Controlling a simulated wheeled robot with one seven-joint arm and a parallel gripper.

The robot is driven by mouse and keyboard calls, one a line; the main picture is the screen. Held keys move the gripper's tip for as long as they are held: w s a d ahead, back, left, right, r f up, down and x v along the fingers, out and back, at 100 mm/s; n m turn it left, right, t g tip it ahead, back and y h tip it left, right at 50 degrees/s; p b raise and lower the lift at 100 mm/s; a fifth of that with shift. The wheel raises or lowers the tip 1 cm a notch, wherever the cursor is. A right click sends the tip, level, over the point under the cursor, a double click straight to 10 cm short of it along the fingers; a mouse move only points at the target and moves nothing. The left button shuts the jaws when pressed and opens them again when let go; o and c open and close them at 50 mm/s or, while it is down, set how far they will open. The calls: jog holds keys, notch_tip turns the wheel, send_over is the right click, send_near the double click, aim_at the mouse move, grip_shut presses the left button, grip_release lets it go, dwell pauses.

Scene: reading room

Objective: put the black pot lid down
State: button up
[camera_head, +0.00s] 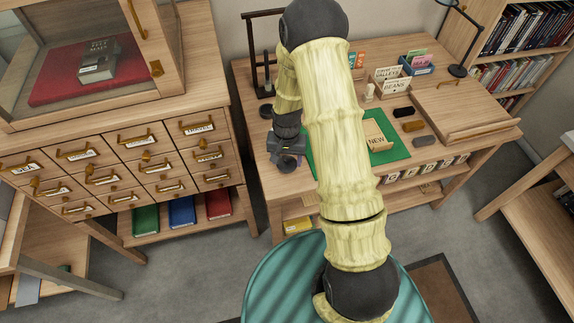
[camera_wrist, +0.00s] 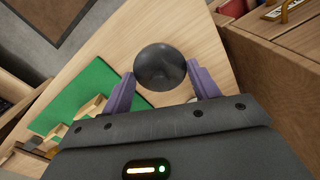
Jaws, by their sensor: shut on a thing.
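The black pot lid (camera_wrist: 160,66) is a dark, round, glossy piece in the wrist view. It sits between the two purple fingers of my gripper (camera_wrist: 161,74), which are shut on it. The wooden table (camera_wrist: 205,45) lies under it; I cannot tell how much gap, if any, is between them. In the head view my gripper (camera_head: 287,160) is over the left end of the table (camera_head: 262,160), left of the green mat. The lid is not clearly visible there, hidden by the gripper.
A green mat (camera_head: 400,151) carries a box marked NEW (camera_head: 378,136). Dark and brown blocks (camera_head: 413,126) lie right of it. A small dark round thing (camera_head: 266,111) and a black stand (camera_head: 252,60) are behind my gripper. The drawer cabinet (camera_head: 130,165) stands to the left.

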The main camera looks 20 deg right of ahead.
aim_at(287, 166)
jog(key=shift+f, duration=2.1)
jog(key=shift+f, duration=0.2)
jog(key=o, duration=1)
jog(key=shift+c, duration=0.2)
jog(key=shift+r, duration=0.1)
notch_tip(287, 166, up, 11)
jog(key=shift+f+b, duration=0.1)
jog(key=shift+b, duration=0.35)
jog(key=shift+r, duration=0.7)
